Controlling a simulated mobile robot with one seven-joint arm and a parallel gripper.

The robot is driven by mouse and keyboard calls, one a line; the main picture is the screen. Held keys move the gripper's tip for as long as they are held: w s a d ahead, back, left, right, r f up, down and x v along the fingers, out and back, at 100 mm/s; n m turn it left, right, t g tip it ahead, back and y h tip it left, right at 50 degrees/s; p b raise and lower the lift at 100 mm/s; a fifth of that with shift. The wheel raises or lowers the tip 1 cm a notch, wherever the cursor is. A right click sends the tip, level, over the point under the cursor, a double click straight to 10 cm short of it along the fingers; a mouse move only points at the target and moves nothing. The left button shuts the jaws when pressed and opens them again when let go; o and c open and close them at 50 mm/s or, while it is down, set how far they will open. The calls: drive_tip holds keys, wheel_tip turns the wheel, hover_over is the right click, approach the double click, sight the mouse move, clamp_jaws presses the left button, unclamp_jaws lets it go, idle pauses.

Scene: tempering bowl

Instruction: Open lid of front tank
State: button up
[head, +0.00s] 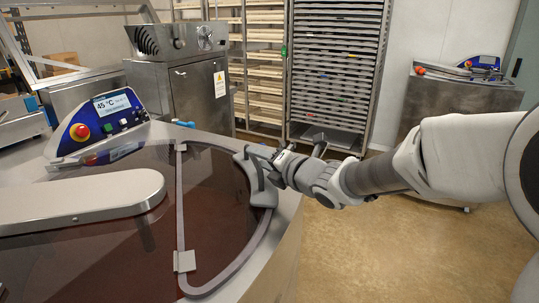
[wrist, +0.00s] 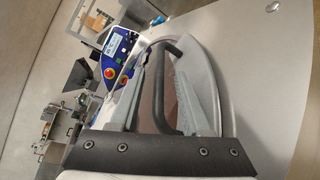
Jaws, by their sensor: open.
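The front tank (head: 283,235) is a large round metal vessel at the lower left of the head view, with dark brown content under its cover. Its lid (head: 215,195) is a see-through panel with a grey frame, lying flat over the tank's right part. A grey handle (head: 258,173) stands at the lid's right edge. It shows in the wrist view as a dark curved bar (wrist: 166,85). My gripper (head: 268,160) is at the handle. In the wrist view its fingers (wrist: 168,95) are apart, with the bar running between them. Whether either finger touches the bar is unclear.
A blue control panel (head: 103,122) with a red button and a display stands at the tank's far left. A flat metal arm-shaped cover (head: 80,200) lies across the tank's left part. Tray racks (head: 335,70) stand behind. The floor (head: 400,250) at right is clear.

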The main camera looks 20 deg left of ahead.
drive_tip(key=shift+x, duration=1.75)
drive_tip(key=shift+c, duration=0.3)
clamp_jaws()
